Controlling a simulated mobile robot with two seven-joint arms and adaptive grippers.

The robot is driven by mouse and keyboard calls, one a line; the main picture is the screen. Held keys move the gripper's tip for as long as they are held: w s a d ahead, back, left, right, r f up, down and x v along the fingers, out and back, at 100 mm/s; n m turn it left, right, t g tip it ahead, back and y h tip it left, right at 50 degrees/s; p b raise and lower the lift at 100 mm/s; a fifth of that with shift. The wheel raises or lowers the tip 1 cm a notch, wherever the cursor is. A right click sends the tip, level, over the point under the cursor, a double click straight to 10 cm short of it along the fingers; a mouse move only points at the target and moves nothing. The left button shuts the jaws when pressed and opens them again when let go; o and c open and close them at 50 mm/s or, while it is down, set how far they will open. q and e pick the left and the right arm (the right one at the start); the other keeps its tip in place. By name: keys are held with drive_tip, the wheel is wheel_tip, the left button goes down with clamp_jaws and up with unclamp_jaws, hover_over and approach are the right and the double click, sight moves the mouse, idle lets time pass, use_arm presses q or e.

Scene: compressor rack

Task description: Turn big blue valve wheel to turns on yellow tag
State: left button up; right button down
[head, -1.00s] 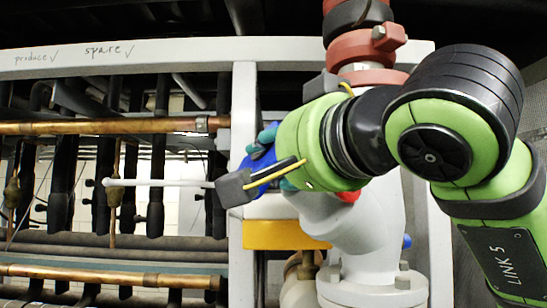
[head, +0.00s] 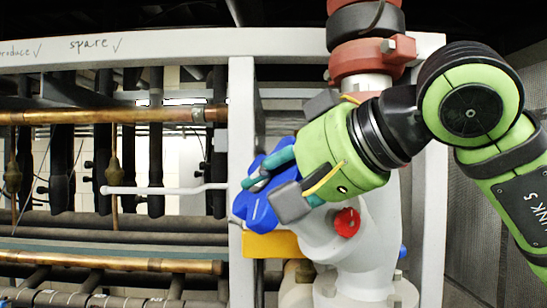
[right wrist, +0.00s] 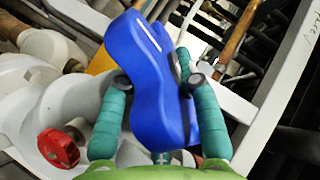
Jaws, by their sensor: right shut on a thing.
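The big blue valve wheel (head: 264,197) sits at the valve in front of the grey frame post in the head view, partly hidden by my right gripper. In the right wrist view the blue wheel (right wrist: 148,85) fills the middle, with its lobed rim between teal fingers. My right gripper (head: 274,182) is shut on the wheel, its fingers on both sides of the rim in the right wrist view (right wrist: 150,90). A yellow tag (head: 274,245) is just below the wheel; no writing on it can be read. My left gripper is not in view.
A small red knob (head: 346,222) is on the grey valve body (head: 365,245) right of the wheel. A thin white rod (head: 165,190) sticks out to the left. Copper pipes (head: 110,116) run behind the grey frame (head: 242,120). A red pipe fitting (head: 372,57) is above.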

drive_tip(key=shift+g+p, duration=0.4)
drive_tip(key=shift+p, duration=0.1)
drive_tip(key=shift+f, duration=0.1)
drive_tip(key=c, duration=0.9)
unclamp_jaws()
drive_tip(key=v, duration=1.1)
drive_tip(key=shift+s+d+r, duration=0.2)
drive_tip(key=shift+s+r, duration=0.05)
